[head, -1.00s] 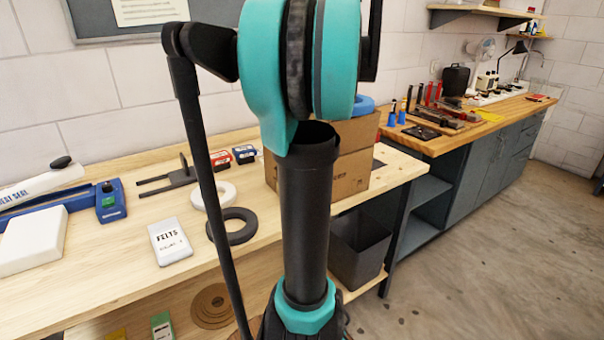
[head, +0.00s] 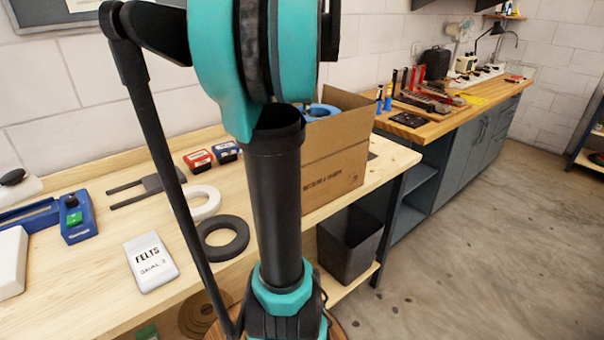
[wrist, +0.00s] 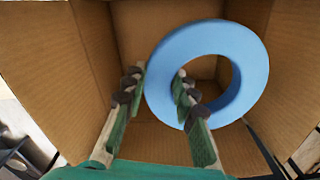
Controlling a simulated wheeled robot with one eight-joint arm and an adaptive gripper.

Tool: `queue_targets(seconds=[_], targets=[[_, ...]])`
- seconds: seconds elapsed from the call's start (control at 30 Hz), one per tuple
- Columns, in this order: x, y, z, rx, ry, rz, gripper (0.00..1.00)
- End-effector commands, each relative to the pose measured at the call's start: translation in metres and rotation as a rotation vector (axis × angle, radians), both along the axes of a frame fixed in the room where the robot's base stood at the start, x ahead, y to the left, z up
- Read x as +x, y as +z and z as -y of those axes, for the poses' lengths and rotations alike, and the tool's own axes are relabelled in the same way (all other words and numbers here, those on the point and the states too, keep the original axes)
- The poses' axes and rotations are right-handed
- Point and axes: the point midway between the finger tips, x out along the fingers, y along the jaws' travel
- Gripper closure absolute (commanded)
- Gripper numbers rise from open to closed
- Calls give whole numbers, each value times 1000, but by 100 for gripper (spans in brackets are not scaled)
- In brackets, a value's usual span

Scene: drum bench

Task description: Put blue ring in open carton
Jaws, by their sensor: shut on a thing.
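The blue ring (wrist: 232,42) is in my gripper (wrist: 160,80) in the wrist view. One side of its rim is between my two fingers, and one fingertip shows through its hole. The cardboard walls of the open carton (wrist: 40,70) surround the ring and fingers, with the carton floor below. In the head view the carton (head: 335,170) stands on the bench behind my arm. Part of the ring (head: 320,110) shows at its open top. My arm hides the gripper and the carton's left part there. I cannot tell how far the ring is above the floor.
A white ring (head: 203,202) and a dark ring (head: 222,238) lie on the bench left of the carton. A white FELTS box (head: 150,262) lies nearer. A grey bin (head: 350,240) stands below the bench's right end. Open floor lies to the right.

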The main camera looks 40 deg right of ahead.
Motion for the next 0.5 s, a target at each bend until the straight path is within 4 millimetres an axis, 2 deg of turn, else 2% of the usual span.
queue_targets(seconds=[0.3,0.5], targets=[[0,-79,0,0,0,0,87],[0,-122,0,0,0,0,87]])
